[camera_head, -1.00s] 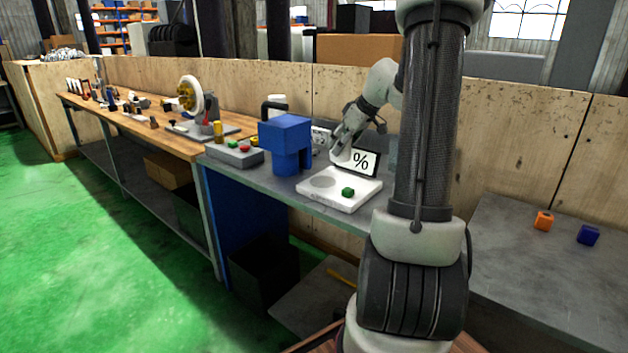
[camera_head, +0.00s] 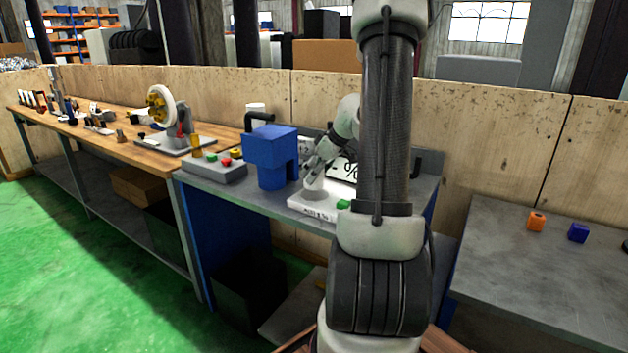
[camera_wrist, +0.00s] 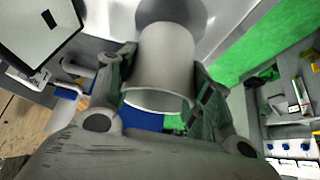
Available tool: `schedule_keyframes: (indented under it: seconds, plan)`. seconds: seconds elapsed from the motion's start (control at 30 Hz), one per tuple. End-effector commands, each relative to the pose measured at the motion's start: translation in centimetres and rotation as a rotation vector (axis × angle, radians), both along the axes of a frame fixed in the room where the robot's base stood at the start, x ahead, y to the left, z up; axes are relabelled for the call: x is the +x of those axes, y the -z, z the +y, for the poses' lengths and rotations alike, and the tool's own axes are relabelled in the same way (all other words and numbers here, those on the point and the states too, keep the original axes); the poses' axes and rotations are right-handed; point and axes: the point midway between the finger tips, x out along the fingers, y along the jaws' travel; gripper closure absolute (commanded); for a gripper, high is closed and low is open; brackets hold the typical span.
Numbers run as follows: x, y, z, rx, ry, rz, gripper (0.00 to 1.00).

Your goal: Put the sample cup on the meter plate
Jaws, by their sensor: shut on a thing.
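The sample cup (camera_wrist: 165,62) is a pale grey cylinder between my gripper's two fingers in the wrist view. My gripper (camera_wrist: 160,85) is shut on it. In the head view the cup (camera_head: 314,187) shows below my gripper (camera_head: 316,175), over the white meter (camera_head: 310,206). The meter's round grey plate (camera_wrist: 170,10) shows just beyond the far end of the cup in the wrist view; in the head view the cup and gripper hide it. I cannot tell whether the cup touches the plate.
The meter's display (camera_head: 345,170) stands behind, partly hidden by my arm. A green button (camera_head: 343,204) is on the meter's front right. A blue machine (camera_head: 271,157) stands close on the left, with a grey button box (camera_head: 215,168) beyond. Orange (camera_head: 536,221) and blue (camera_head: 578,232) cubes lie far right.

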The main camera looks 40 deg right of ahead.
Motion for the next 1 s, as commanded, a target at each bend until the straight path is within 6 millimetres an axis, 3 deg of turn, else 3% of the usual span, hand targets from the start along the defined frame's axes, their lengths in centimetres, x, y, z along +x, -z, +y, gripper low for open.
schedule_keyframes:
  seconds: [0.17, 0.53, 0.57, 0.67, 1.0]
  plan:
    - [0.0, 2.4, 0.0, 0.002, 0.001, 0.002, 0.77]
    - [0.0, 2.8, 0.0, 0.001, 0.0, 0.0, 0.77]
    - [0.0, 2.8, 0.0, 0.001, 0.0, 0.0, 0.48]
    - [0.0, 2.8, 0.0, 0.0, 0.0, 0.0, 0.3]
    - [0.0, 2.6, 0.0, 0.0, 0.0, 0.0, 0.28]
